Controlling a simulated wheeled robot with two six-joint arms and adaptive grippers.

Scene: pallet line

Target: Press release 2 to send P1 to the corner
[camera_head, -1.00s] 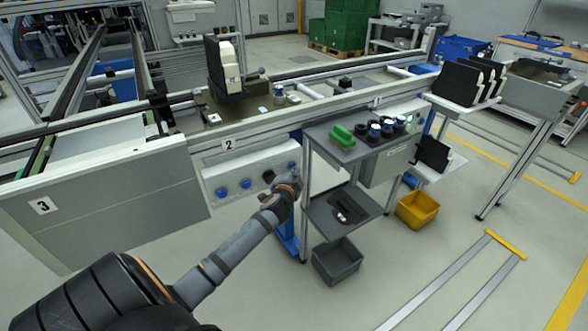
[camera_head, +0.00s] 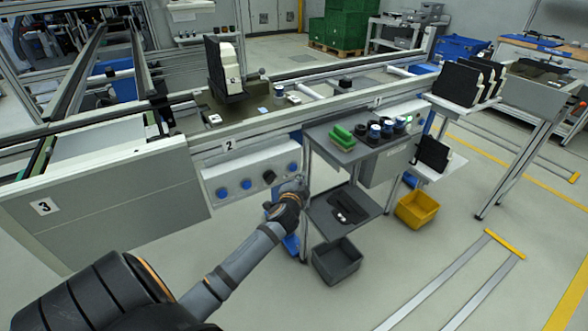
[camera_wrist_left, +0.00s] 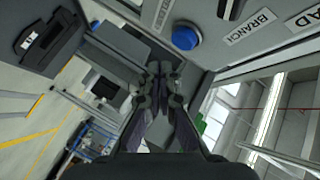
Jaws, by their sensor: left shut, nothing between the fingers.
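My left gripper (camera_head: 299,186) is shut and empty, just right of and below the panel's rightmost blue button (camera_head: 292,167). In the left wrist view its fingers (camera_wrist_left: 163,75) are together, and a blue button (camera_wrist_left: 185,36) is apart from them beside a "BRANCH" label (camera_wrist_left: 250,27). The grey button panel (camera_head: 235,173) sits under the number 2 sign (camera_head: 228,144) and carries several blue buttons and a black knob (camera_head: 268,176). A pallet with a black upright plate and a white part (camera_head: 228,68) stands on the line; I cannot read a P1 mark. My right gripper is not in view.
A grey shelf cart (camera_head: 341,152) with green and blue-black parts stands close right of the gripper. The floor in front is open.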

